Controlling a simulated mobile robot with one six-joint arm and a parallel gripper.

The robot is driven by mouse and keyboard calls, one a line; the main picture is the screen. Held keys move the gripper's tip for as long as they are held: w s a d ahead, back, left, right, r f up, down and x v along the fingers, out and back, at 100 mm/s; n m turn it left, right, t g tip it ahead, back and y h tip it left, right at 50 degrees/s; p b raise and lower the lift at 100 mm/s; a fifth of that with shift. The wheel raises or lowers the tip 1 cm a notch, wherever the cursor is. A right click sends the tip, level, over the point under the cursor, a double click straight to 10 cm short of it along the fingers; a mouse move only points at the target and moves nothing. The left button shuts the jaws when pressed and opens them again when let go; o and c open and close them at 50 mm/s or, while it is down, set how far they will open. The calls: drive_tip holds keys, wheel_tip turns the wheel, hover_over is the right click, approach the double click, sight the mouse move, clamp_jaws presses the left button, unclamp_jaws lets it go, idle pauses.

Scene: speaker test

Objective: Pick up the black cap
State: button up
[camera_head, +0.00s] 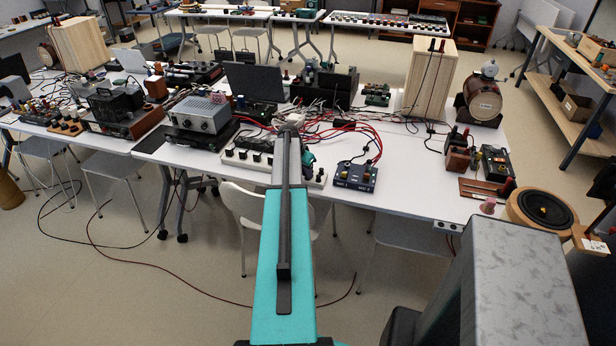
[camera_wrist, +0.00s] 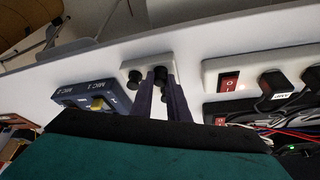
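In the wrist view, a small white block (camera_wrist: 137,66) carries several round black caps. One black cap (camera_wrist: 160,76) shows at the tips of my gripper (camera_wrist: 160,82); another black cap (camera_wrist: 135,77) is left of the fingers. My two dark fingers stand apart, with a narrow gap between them. They reach in over the block, and I cannot tell whether they touch the cap. In the head view my turquoise arm reaches over the table, and the block is mostly hidden beside its far end. My fingers are hidden there.
A blue box with knobs (camera_head: 355,177) sits close to the right of my arm; it also shows in the wrist view (camera_wrist: 92,95). A white power strip (camera_wrist: 222,75) with black plugs is beside the block. Red cables (camera_head: 372,140) and equipment crowd the table (camera_head: 415,190).

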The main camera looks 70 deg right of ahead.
clamp_jaws()
wheel_tip(320, 180, up, 10)
drive_tip(key=b, duration=0.3)
idle(0.5)
drive_tip(key=shift+r, duration=0.1)
idle(0.6)
drive_tip(key=shift+r+p, duration=0.8)
drive_tip(key=shift+r, duration=1.05)
drive_tip(key=shift+s+d, duration=0.1)
drive_tip(key=shift+s, duration=0.05)
